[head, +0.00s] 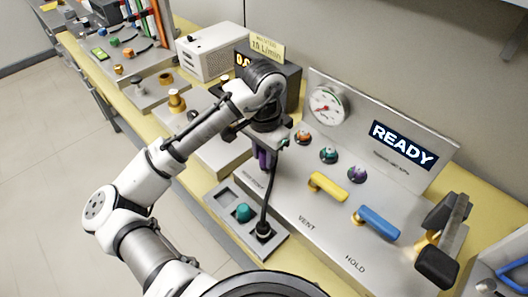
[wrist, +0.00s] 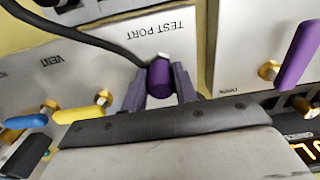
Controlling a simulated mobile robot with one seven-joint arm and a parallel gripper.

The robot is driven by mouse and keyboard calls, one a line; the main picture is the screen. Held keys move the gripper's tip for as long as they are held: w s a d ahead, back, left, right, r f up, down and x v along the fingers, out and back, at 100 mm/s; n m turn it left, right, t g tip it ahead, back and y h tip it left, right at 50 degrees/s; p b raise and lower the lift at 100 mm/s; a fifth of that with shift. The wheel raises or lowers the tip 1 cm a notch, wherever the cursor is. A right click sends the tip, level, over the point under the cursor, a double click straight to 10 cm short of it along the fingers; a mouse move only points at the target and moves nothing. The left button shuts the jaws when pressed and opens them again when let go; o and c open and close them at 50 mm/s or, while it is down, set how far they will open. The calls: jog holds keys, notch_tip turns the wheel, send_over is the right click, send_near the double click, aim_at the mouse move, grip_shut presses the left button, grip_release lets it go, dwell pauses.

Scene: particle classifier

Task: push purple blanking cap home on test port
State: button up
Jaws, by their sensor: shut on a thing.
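In the wrist view my gripper (wrist: 162,75) is shut on the purple blanking cap (wrist: 160,80), one finger on each side. The cap is in front of the panel, right beside the printed TEST PORT label. A small pale metal bit of the test port (wrist: 161,55) shows just past the cap's end. The cap hides the rest of the port, so I cannot tell how far on it sits. In the head view my gripper (head: 262,155) is low over the bench fixture, and my arm hides most of the port.
A black cable (head: 266,190) runs from beside my gripper to a grey tray (head: 277,243) holding a teal cap (head: 243,212). Yellow (head: 328,186) and blue (head: 377,222) handles stand on the panel. A purple handle (wrist: 298,55) is on the neighbouring panel. The display (head: 402,145) reads READY.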

aim_at(264, 152)
jog(key=shift+f, duration=0.6)
jog(key=o, duration=1)
jog(key=shift+r, duration=0.1)
notch_tip(264, 152, up, 14)
jog(key=shift+f+b, duration=0.15)
jog(key=shift+b, duration=0.15)
